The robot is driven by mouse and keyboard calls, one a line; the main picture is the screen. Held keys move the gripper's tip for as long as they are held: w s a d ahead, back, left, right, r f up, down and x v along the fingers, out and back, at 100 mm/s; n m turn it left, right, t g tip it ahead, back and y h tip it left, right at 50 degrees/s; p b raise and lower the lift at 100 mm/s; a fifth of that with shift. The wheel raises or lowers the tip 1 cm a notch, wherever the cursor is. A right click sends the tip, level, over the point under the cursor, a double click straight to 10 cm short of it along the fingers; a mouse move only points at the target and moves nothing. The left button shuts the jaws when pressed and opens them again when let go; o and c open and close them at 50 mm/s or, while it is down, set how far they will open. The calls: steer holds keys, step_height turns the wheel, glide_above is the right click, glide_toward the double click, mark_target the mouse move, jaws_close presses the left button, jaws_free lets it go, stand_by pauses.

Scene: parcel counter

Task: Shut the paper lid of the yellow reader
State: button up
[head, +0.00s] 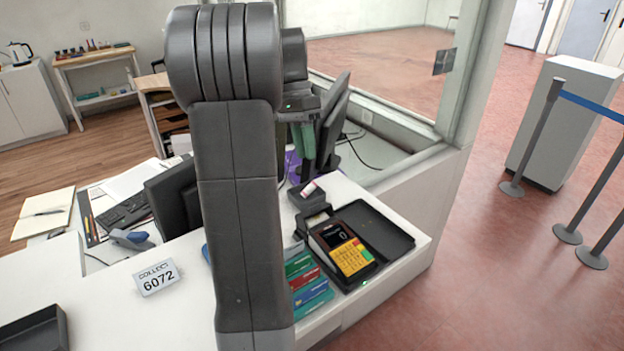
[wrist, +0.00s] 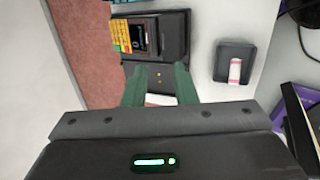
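The yellow reader (head: 343,250) is a dark card terminal with a yellow keypad and a small screen, lying on the white counter. It also shows in the wrist view (wrist: 122,38), keypad to the left. Beyond its screen, a dark end part (head: 318,219) shows a pale patch; the paper lid's outline and angle are too small to tell. My gripper (head: 303,158) hangs above the counter beyond the reader. In the wrist view my gripper's green fingers (wrist: 160,82) are apart, with nothing held between them. Dark surface with small copper dots shows beneath the gap.
A dark tray (head: 388,232) lies right of the reader. A small dark box (head: 318,203) holding a pink-and-white roll (wrist: 235,71) stands behind it. Coloured cards (head: 307,281) lie to its left. Monitors (head: 334,125) stand behind, near my gripper. The number sign (head: 157,278) is farther left.

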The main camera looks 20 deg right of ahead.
steer(key=shift+h, duration=0.6)
steer(key=x, duration=0.4)
steer(key=p+x, duration=0.1)
steer(key=x, duration=0.3)
steer(key=a+x, duration=0.1)
steer(key=x, duration=0.3)
steer(key=shift+w+f, duration=0.25)
steer(key=shift+w, duration=0.2)
jaws_close()
